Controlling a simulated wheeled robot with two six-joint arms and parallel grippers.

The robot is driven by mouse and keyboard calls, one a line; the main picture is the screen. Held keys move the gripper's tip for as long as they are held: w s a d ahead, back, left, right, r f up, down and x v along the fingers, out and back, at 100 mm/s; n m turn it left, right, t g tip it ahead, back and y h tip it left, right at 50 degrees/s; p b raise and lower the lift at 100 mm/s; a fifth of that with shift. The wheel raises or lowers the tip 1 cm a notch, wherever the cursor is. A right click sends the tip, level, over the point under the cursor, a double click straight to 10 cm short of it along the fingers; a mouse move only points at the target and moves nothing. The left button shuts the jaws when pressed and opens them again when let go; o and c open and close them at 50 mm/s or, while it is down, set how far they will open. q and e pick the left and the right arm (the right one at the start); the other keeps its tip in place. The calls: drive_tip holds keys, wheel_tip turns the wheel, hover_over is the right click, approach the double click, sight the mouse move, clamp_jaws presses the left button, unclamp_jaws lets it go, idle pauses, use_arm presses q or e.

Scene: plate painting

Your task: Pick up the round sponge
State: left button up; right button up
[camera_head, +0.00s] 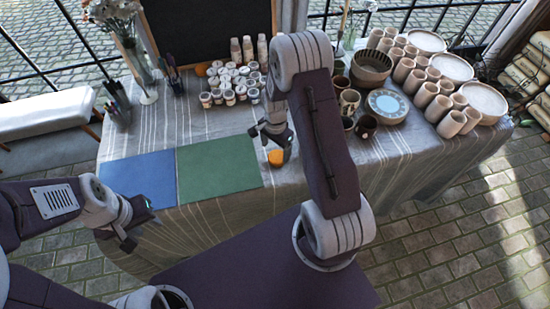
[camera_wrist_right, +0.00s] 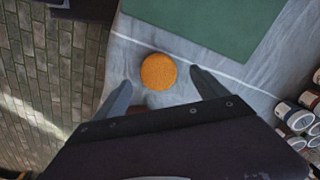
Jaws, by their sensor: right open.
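The round sponge (camera_head: 276,158) is orange and lies on the grey striped tablecloth near the table's front edge, to the right of the green mat. It shows whole in the right wrist view (camera_wrist_right: 158,72). My right gripper (camera_head: 270,142) is over the sponge, with its fingers spread. In the right wrist view the two fingers (camera_wrist_right: 160,92) stand apart with the sponge between and slightly beyond their tips, and neither touches it. My left gripper (camera_head: 138,224) is at the table's front left edge below the blue mat, its fingers apart and empty.
A green mat (camera_head: 218,165) and a blue mat (camera_head: 140,178) lie left of the sponge. Several small paint jars (camera_head: 229,95) stand behind it. Mugs (camera_head: 349,101), a patterned plate (camera_head: 387,105) and several clay cups (camera_head: 437,108) fill the right side.

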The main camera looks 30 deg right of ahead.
sight(276, 157)
drive_tip(key=f, duration=0.4)
drive_tip(key=shift+s+d+f, duration=0.2)
drive_tip(key=shift+s, duration=0.05)
drive_tip(key=shift+w+f, duration=0.15)
drive_tip(key=shift+f, duration=0.25)
drive_tip(key=c, duration=1.6)
drive_tip(key=shift+o, duration=0.2)
wheel_tip(276, 157, up, 4)
drive_tip(key=shift+r, duration=0.1)
drive_tip(key=s+d+r, duration=0.7)
drive_tip(key=s+d, duration=0.1)
drive_tip(key=shift+s, duration=0.15)
